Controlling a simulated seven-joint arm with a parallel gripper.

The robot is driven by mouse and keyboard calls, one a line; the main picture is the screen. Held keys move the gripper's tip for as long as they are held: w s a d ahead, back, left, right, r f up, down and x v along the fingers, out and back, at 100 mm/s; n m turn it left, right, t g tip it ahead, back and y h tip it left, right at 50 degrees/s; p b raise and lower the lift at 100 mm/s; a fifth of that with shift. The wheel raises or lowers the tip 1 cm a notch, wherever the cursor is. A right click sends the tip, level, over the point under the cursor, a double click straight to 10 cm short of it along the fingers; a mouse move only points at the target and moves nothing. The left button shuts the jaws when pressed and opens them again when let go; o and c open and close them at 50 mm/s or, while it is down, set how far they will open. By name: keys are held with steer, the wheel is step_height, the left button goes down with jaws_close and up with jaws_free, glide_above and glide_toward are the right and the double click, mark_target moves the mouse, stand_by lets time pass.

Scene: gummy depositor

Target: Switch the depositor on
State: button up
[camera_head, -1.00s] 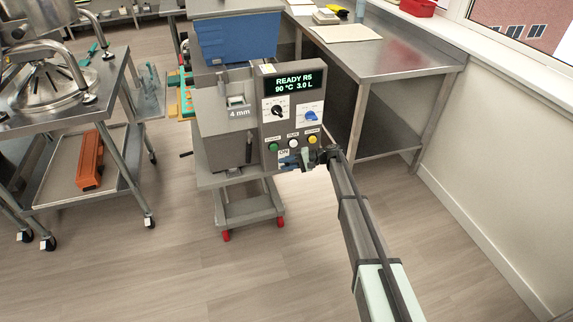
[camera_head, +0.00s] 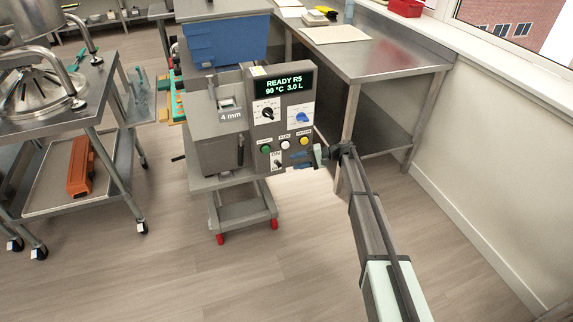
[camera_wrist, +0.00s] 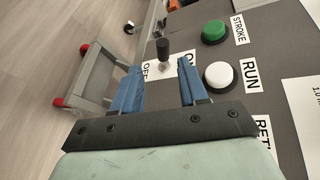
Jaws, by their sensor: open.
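The depositor (camera_head: 221,155) stands ahead with its grey control panel facing me. Its lit display (camera_head: 283,83) reads "READY R5, 90 °C 3.0 L". The black-tipped toggle switch (camera_head: 277,161) is low on the panel, under the buttons. In the wrist view the switch (camera_wrist: 163,50) stands between an OFF label on the left and a partly hidden ON label on the right. My gripper (camera_head: 307,157) is to the right of the switch, apart from it. Its blue fingers are open and empty, and in the wrist view (camera_wrist: 158,82) the lever shows beyond the gap between them.
Green (camera_head: 266,149), white (camera_head: 285,145) and yellow (camera_head: 304,141) buttons sit just above the switch. Two knobs are higher up. A steel table (camera_head: 385,62) stands behind at the right, a steel cart (camera_head: 60,118) at the left. The floor in front is clear.

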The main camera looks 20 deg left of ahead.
steer(key=shift+v, duration=2.7)
steer(key=shift+a, duration=0.1)
steer(key=s+d+f+t+h, duration=0.2)
steer(key=s+d+f+h, duration=0.4)
steer(key=s+d+f, duration=0.55)
steer(key=s+d+f+t+h, duration=0.2)
steer(key=s+d+f+h, duration=0.45)
steer(key=s+d, duration=0.8)
steer(key=s+d+f+m+g, duration=0.1)
steer(key=s+d+f, duration=0.1)
steer(key=s+d, duration=0.5)
steer(key=s+d+f+g, duration=0.2)
steer(key=s+d, duration=0.6)
steer(key=s, duration=0.8)
steer(key=s+d+f+m+g, duration=0.1)
steer(key=s+d+f, duration=0.3)
steer(key=s+d, duration=0.4)
steer(key=s, duration=0.3)
steer(key=shift+s+f+m+h, duration=0.2)
steer(key=shift+s+m+h, duration=0.1)
steer(key=shift+h, duration=0.05)
